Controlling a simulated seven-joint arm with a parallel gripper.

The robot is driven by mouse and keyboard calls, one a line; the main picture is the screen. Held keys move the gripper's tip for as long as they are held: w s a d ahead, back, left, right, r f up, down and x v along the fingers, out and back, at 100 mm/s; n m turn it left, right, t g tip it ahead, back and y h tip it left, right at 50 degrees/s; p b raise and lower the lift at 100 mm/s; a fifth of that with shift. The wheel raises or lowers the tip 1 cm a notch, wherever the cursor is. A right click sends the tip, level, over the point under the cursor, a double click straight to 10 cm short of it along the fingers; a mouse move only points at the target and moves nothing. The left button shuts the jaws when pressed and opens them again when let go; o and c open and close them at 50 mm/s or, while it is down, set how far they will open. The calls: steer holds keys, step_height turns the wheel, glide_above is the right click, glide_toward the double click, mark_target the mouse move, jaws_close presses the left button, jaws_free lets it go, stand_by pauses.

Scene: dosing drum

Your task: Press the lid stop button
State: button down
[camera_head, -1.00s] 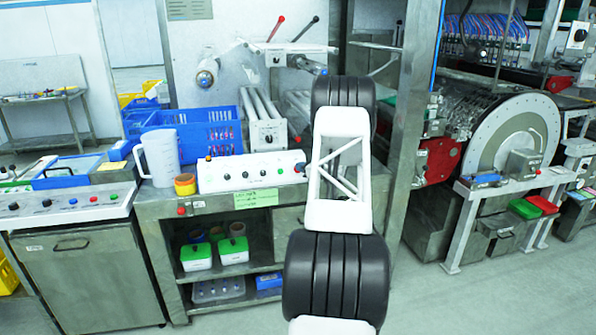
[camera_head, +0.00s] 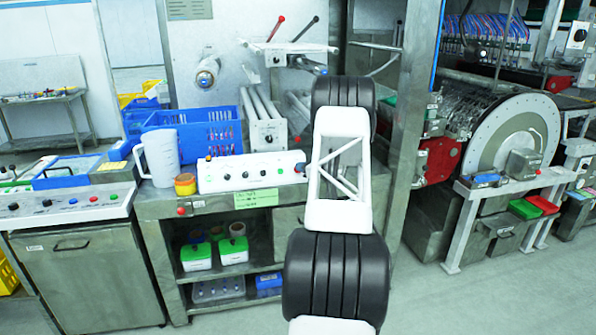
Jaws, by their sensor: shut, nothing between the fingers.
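Several buttons and knobs sit in a row on the white control box (camera_head: 252,172) on the middle bench, including a red one at its right end (camera_head: 299,168). A single red button (camera_head: 181,211) is on the bench front below. Labels are too small to read, so I cannot tell which is the lid stop button. My white and black arm stands upright right of the control box. My gripper does not show.
A metal post (camera_head: 411,120) and the large drum (camera_head: 514,133) are on the right.

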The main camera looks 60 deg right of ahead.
steer(key=shift+w+d+f, duration=0.5)
stand_by(1.6)
steer(key=shift+s, duration=0.1)
steer(key=shift+s+a+r, duration=0.4)
steer(key=shift+a+r, duration=0.05)
steer(key=shift+a, duration=0.05)
stand_by(0.3)
steer(key=shift+s+r, duration=0.1)
stand_by(0.3)
steer(key=s+a+r, duration=0.2)
steer(key=a, duration=0.1)
steer(key=shift+s+r, duration=0.35)
steer(key=shift+s, duration=0.05)
stand_by(1.1)
